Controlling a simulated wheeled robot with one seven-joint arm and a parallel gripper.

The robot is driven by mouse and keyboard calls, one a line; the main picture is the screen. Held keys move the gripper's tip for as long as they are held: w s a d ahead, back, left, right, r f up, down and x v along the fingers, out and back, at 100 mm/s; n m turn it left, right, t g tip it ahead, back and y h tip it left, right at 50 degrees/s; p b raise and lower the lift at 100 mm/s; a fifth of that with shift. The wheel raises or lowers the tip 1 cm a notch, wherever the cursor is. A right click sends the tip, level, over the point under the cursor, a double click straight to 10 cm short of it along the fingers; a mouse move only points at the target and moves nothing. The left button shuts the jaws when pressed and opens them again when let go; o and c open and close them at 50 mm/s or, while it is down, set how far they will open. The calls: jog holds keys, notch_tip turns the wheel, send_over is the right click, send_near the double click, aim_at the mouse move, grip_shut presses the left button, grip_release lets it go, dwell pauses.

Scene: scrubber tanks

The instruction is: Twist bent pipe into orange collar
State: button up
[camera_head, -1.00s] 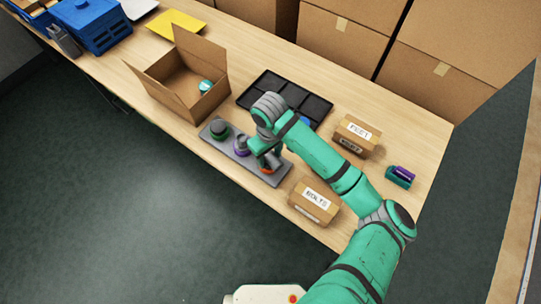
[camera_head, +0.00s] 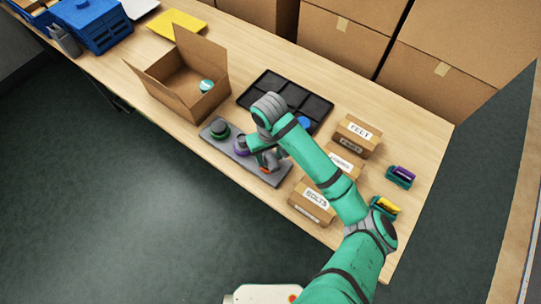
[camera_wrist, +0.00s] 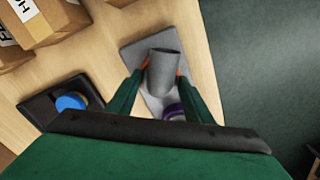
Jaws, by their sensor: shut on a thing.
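The bent grey pipe (camera_wrist: 163,72) stands between the two fingers of my gripper (camera_wrist: 158,88) in the wrist view, and the gripper is shut on it. The orange collar (camera_head: 267,169) shows as a sliver under my gripper (camera_head: 268,158) in the head view. In the wrist view, orange edges (camera_wrist: 179,64) of it show beside the pipe's far end. The pipe is at the collar, but how deep it sits is hidden. The grey base plate (camera_head: 222,146) also carries a purple collar (camera_head: 241,146) and a green-collared piece (camera_head: 219,130).
An open cardboard box (camera_head: 167,100) holding a teal-topped item stands behind left. A black compartment tray (camera_head: 258,88) lies behind my arm. Small cartons labelled bolts (camera_head: 309,212) and felt (camera_head: 352,147) stand to the right.

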jog(key=shift+m, duration=0.8)
jog(key=shift+m, duration=0.7)
jog(key=shift+a+m, duration=0.1)
jog(key=shift+m, duration=0.7)
jog(key=shift+m, duration=0.7)
